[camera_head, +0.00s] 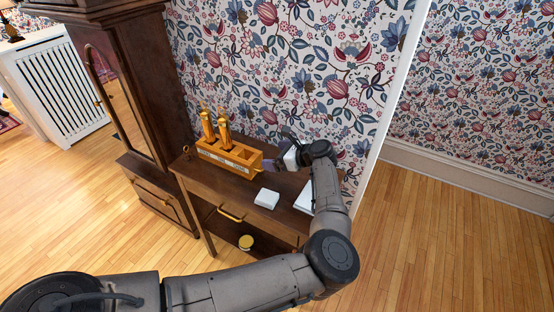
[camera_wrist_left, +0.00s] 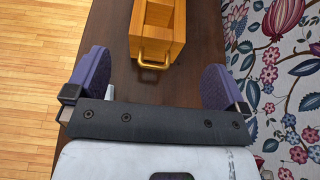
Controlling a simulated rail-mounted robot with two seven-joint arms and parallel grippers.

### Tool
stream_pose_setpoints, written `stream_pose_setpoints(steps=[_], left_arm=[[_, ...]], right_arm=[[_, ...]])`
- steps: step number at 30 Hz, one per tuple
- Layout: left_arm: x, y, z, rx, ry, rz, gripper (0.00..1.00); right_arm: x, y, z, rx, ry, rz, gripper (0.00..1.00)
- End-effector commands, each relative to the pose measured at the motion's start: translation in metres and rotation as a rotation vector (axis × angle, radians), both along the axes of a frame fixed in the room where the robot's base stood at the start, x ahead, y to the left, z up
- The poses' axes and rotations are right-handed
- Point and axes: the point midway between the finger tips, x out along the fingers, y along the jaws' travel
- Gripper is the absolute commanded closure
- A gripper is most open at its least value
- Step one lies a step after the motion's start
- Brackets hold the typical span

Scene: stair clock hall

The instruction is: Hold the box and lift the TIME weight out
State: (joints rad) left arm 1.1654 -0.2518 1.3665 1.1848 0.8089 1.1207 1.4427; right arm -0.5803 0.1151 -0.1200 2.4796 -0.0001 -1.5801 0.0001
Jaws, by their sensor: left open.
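A wooden box (camera_head: 229,157) with several compartments stands on the dark side table. Two brass weights (camera_head: 208,126) (camera_head: 224,132) stand upright in its left part; the right compartments look empty. Small labels on its front are too small to read, so I cannot tell which weight is TIME. My left gripper (camera_head: 272,165) is open at the box's right end. In the left wrist view its purple fingers (camera_wrist_left: 156,66) are spread, with the box's brass end handle (camera_wrist_left: 150,64) between and slightly beyond the tips, not gripped. My right gripper is not in view.
The narrow table (camera_head: 238,194) also bears a white block (camera_head: 267,198) and a white sheet or book (camera_head: 305,198). A small brass-coloured tin (camera_head: 246,242) sits on the lower shelf. A tall clock case (camera_head: 135,90) stands left; the papered wall is close behind.

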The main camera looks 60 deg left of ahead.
Motion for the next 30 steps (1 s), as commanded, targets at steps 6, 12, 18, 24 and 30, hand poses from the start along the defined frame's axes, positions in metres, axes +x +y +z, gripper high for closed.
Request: stream_pose_setpoints(steps=[6,12,18,24,30], left_arm=[[-0.013,0.026,-0.012,0.0,0.0,0.005,0.0],[-0.027,0.056,-0.027,0.0,0.002,0.004,0.0],[-0.04,0.083,-0.038,0.001,0.003,0.002,0.0],[-0.048,0.101,-0.047,0.0,0.002,0.001,0.0],[-0.052,0.11,-0.05,0.002,0.001,0.001,0.0]], right_arm=[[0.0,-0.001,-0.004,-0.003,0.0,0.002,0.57],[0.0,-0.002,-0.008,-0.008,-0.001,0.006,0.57],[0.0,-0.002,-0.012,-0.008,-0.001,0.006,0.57],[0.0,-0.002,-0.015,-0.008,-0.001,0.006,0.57],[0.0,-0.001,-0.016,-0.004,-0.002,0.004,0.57]])
